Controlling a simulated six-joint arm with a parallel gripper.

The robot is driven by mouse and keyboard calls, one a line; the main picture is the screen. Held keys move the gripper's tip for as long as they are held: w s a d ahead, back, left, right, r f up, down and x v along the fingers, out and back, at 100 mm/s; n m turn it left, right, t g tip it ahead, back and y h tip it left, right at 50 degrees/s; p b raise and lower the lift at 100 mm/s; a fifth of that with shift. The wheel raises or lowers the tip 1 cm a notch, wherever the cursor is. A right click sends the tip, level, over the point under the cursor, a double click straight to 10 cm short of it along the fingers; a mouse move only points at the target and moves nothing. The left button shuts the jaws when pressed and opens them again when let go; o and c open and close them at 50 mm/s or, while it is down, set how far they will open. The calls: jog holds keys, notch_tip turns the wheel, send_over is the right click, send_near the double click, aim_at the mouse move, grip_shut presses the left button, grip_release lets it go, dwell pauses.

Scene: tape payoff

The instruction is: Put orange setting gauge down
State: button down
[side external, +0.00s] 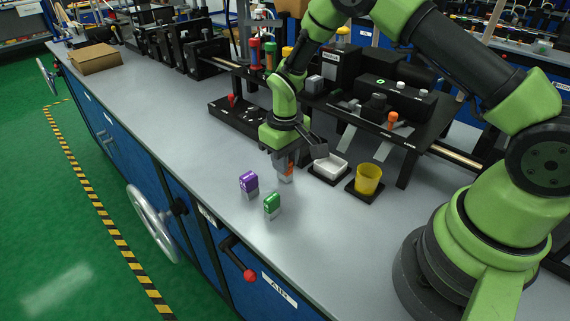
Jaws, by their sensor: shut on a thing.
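The orange setting gauge (290,169) is between the fingers of my gripper (285,171), at the middle of the grey bench. Only a strip of its orange part shows. The fingers hide the rest. My gripper points down and is shut on it, low over the bench top. I cannot tell whether the gauge's underside touches the bench. A purple block with a grey lower part (249,184) stands to the left of my gripper, and a green one (272,206) stands in front of it. Both are apart from my gripper.
A white dish on a black base (331,167) and a yellow cup on a black pad (368,179) stand close to the right. Black machine fixtures (385,105) are behind. An open cardboard box (95,59) is far left. The bench front is clear.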

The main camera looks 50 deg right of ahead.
jog(key=r, duration=0.9)
jog(key=shift+w+d+r, duration=0.1)
jog(key=shift+d, duration=0.1)
jog(key=s+d+r+m, duration=0.1)
jog(key=d+r+m, duration=0.5)
jog(key=d+m, duration=0.35)
jog(key=d+r+m, duration=0.5)
jog(key=d+m, duration=0.3)
jog(key=d, duration=0.2)
jog(key=shift+m, duration=0.25)
jog(key=f, duration=0.9)
jog(key=shift+a, duration=0.2)
jog(key=shift+f, duration=0.15)
jog(key=c, duration=1)
grip_release()
jog(key=shift+c, duration=0.2)
